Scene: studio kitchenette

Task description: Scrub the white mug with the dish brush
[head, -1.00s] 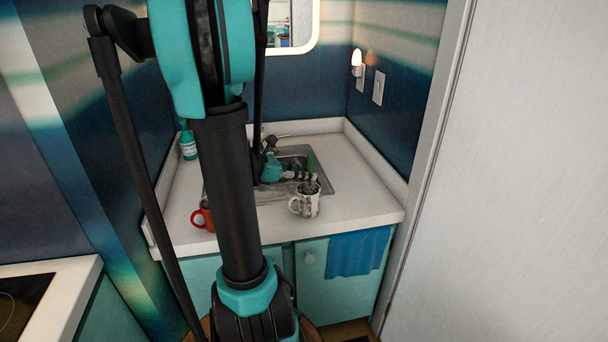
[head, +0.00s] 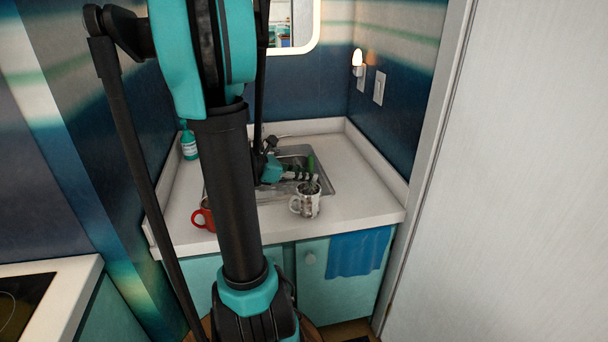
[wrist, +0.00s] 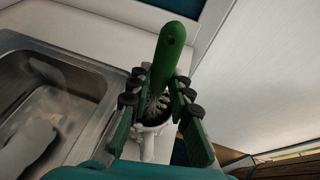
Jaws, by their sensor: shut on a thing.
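The white mug (head: 307,207) stands upright on the counter in front of the sink, its handle to the left. It has greyish marks on its side. In the wrist view the mug (wrist: 149,146) is partly hidden by my gripper.
A red mug (head: 204,216) stands left of the white mug, partly hidden by my arm. The steel sink (wrist: 75,75) lies beside the mug. A teal bottle (head: 189,146) stands at the back left. A blue towel (head: 358,252) hangs at the front. The counter's right side is clear.

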